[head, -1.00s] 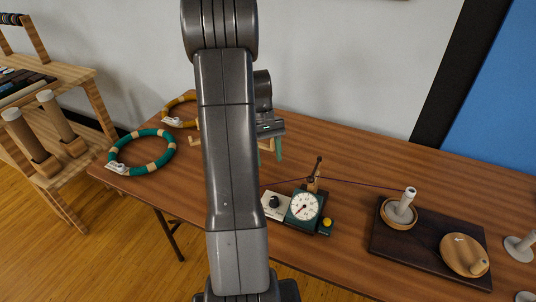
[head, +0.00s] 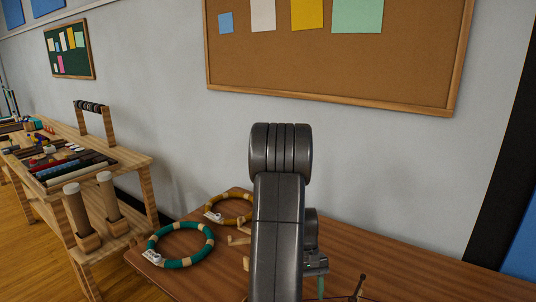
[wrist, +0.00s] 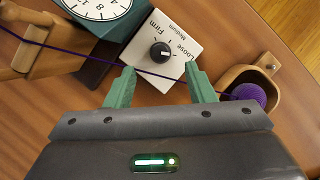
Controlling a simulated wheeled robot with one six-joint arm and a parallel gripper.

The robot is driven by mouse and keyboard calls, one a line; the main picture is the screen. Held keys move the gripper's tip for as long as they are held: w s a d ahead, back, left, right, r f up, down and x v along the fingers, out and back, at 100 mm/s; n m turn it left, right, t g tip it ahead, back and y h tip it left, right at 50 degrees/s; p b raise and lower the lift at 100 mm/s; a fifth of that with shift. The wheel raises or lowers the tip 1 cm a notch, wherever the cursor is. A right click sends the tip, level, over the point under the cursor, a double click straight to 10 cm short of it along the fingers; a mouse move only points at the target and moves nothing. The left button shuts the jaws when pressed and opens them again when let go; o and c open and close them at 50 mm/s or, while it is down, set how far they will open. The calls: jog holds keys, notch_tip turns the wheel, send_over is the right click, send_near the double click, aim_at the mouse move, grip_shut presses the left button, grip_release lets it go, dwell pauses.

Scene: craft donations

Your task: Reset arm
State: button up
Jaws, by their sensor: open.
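My gripper (wrist: 160,78) shows in the wrist view with two green fingers apart and nothing clamped between them. It points down over the tabletop, close to a white card with a black knob (wrist: 160,53) marked Loose, Medium and Firm. A purple thread (wrist: 60,48) runs across the picture past the fingertips; I cannot tell whether it touches them. In the head view my arm stands in front of the table, and one green finger shows at the bottom edge.
A round dial (wrist: 100,5) sits beside the card, and a purple ball (wrist: 248,95) lies in a wooden holder (wrist: 268,76). A teal ring (head: 181,262) and a yellow ring (head: 246,217) lie on the table (head: 420,275). A wooden shelf unit (head: 140,166) stands left; a corkboard (head: 340,60) hangs behind.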

jog(key=x, duration=0.6)
jog(key=shift+f, duration=0.1)
